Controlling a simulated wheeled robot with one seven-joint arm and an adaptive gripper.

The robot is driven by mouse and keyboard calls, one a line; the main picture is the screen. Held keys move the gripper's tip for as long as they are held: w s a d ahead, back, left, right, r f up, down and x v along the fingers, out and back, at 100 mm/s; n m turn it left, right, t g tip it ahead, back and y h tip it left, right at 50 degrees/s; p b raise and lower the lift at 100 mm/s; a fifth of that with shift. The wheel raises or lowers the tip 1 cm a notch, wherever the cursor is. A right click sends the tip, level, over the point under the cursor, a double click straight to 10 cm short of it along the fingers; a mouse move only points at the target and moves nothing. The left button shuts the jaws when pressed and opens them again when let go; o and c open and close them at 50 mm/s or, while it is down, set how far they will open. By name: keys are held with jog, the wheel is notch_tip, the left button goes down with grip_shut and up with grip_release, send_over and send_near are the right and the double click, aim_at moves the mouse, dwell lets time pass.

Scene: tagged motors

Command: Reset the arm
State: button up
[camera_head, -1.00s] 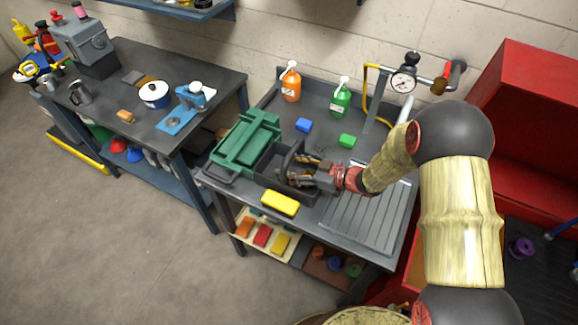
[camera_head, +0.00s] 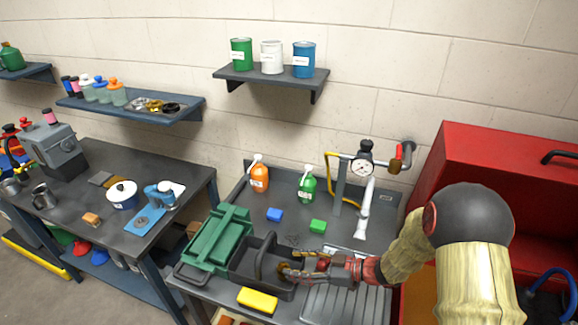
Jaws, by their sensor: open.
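My gripper (camera_head: 302,268) is at the end of my arm, which reaches in from the right. Its fingers point left and are spread open over the right side of a dark grey open bin (camera_head: 258,284). Small dark reddish and brown parts show near the fingers, but I cannot tell whether they lie in the bin or belong to the gripper. I see nothing held. The bin stands next to a green toolbox (camera_head: 217,238) on the sink bench.
A yellow sponge (camera_head: 257,300) lies in front of the bin. A gauge with pipes (camera_head: 364,164) is behind my arm. A red cabinet (camera_head: 490,180) is right.

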jog(key=w+d+r+m+t+h, duration=0.3)
jog(key=w+d+r+t+h, duration=0.35)
jog(key=w+d+r, duration=0.3)
jog(key=s+d+r+m+h, duration=0.2)
jog(key=d+r+m+h, duration=0.3)
jog(key=d+r, duration=0.4)
jog(key=s+d+r+m+g+h+b, duration=0.1)
jog(key=s+d+r+m+h, duration=0.15)
jog(key=s, duration=0.45)
jog(key=s+d+r+m+g+h, duration=0.1)
jog(key=s+r+m+h, duration=0.15)
jog(key=s, duration=0.55)
jog(key=s+a+g+y, duration=0.1)
jog(key=s+a, duration=0.1)
jog(key=s, duration=0.6)
jog(key=s+a+m+g+y, duration=0.1)
jog(key=s+a+g, duration=0.1)
jog(key=s, duration=0.6)
jog(key=shift+a+f+y+b, duration=0.3)
jog(key=shift+a+y, duration=0.05)
jog(key=shift+a, duration=0.4)
jog(key=shift+o, duration=0.2)
jog(key=shift+g, duration=0.25)
